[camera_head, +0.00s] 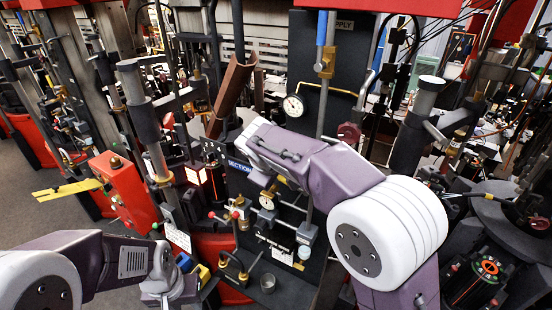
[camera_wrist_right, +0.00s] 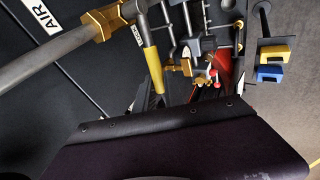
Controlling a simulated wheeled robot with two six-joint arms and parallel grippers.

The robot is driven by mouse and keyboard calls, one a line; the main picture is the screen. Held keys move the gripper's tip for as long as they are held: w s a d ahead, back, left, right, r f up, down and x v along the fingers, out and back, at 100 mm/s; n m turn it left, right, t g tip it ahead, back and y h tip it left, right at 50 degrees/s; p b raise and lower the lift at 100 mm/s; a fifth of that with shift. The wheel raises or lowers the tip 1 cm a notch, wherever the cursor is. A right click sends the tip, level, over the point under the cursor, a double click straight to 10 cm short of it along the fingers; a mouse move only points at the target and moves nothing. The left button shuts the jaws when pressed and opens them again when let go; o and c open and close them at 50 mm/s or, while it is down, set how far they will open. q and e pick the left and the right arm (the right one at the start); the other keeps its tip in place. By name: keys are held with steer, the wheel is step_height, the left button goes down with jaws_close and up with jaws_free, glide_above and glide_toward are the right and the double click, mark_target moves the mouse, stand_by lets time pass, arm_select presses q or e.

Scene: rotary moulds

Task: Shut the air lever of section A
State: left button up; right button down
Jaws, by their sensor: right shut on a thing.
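In the right wrist view, a yellow lever handle (camera_wrist_right: 154,70) hangs from a brass valve (camera_wrist_right: 101,23) on a grey pipe (camera_wrist_right: 45,62), roughly crosswise to the pipe. An "AIR" label (camera_wrist_right: 42,14) is beside it. My right gripper (camera_wrist_right: 153,97) is shut on the lever's free end; its dark body hides much of the fingers. In the head view, my right wrist reaches over the panel marked "SECTION" (camera_head: 239,166) and hides the lever. My left arm is at the lower left; its fingers are not visible.
An orange-red box (camera_head: 124,193) with a yellow bar stands left of the panel. A supply valve with a blue handle (camera_head: 322,32) is above my right wrist. Pipes and gauges crowd the right wrist.

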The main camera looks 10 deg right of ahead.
steer(key=shift+a+f+n+g+h+p, duration=0.1)
steer(key=shift+f+n+g+h+p, duration=0.35)
steer(key=shift+p, duration=0.6)
steer(key=shift+f+g+h+p, duration=0.25)
steer(key=shift+f+h+p, duration=0.3)
steer(key=shift+f, duration=0.25)
steer(key=c, duration=1.4)
jaws_free()
steer(key=shift+c, duration=0.2)
steer(key=b+v, duration=0.1)
steer(key=v, duration=0.8)
